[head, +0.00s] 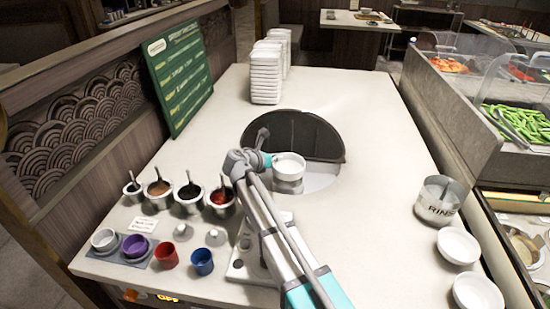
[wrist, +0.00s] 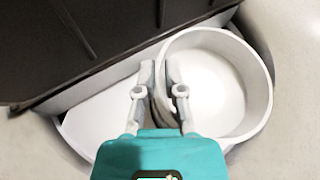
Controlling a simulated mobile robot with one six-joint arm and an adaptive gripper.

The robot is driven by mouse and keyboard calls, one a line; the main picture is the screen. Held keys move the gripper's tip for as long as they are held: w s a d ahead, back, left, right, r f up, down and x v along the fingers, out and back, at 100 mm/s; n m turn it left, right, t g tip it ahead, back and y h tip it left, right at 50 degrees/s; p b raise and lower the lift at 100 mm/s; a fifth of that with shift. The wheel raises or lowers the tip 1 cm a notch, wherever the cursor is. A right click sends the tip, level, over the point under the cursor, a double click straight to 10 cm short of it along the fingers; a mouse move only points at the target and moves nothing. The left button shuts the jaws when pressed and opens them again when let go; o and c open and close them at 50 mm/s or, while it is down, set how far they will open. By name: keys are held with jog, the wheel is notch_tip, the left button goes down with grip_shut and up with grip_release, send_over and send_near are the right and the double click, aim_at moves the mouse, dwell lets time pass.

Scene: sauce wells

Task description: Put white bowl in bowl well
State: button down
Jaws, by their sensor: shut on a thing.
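My gripper (head: 268,161) is shut on the rim of a white bowl (head: 289,161), at the bowl's left side. The wrist view shows the two fingers (wrist: 160,80) pinching the near-left wall of the bowl (wrist: 215,85), which looks empty and roughly upright. The bowl is over the open front part of a round well (head: 322,180) in the counter, whose pale inside also shows in the wrist view (wrist: 98,125). A dark half-round cover (head: 305,135) fills the back part. I cannot tell whether the bowl touches the well's floor.
Stacked white dishes (head: 266,75) stand behind the well. Sauce pots with ladles (head: 189,197), a red cup (head: 166,255) and a blue cup (head: 202,262) are at left. A rinse container (head: 436,206) and white bowls (head: 458,245) are at right. Counter right of the well is clear.

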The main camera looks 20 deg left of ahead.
aim_at(276, 165)
jog(key=shift+f+b, duration=0.8)
jog(key=shift+f, duration=0.3)
jog(key=shift+f+b, duration=0.45)
jog(key=shift+f, duration=0.05)
